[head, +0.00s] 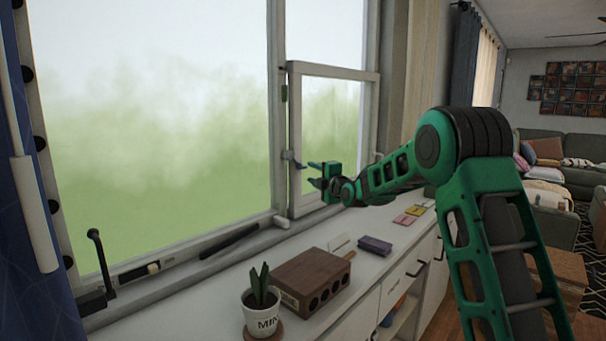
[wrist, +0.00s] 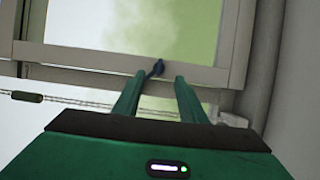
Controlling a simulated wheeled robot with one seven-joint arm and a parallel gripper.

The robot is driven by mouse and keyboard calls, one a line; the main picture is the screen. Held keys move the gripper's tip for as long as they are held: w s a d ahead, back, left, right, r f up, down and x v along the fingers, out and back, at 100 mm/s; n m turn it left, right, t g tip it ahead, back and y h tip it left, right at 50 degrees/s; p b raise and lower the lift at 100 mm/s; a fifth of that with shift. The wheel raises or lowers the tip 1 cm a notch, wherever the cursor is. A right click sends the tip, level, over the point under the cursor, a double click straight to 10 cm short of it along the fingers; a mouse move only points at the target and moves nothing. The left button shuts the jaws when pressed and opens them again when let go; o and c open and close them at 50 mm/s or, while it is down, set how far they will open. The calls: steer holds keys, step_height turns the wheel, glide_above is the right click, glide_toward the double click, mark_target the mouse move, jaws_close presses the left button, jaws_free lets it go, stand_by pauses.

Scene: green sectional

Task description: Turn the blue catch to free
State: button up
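The blue catch (head: 297,163) is a small handle on the left upright of the small window sash (head: 290,120). In the wrist view the catch (wrist: 154,70) shows as a dark blue knob-ended piece against the frame, just beyond and between my fingertips. My gripper (head: 312,173) points left at the catch, with its two green fingers apart. In the wrist view the gripper (wrist: 160,78) is open with nothing clamped between the fingers. I cannot tell whether a finger touches the catch.
A white counter (head: 225,290) runs below the window. On it are a brown wooden block with holes (head: 312,280), a potted plant (head: 262,310), a dark small box (head: 374,246) and coloured cards (head: 405,219). A black crank handle (head: 100,262) stands at left.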

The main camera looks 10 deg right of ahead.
mark_target(304, 168)
steer(key=x, duration=0.7)
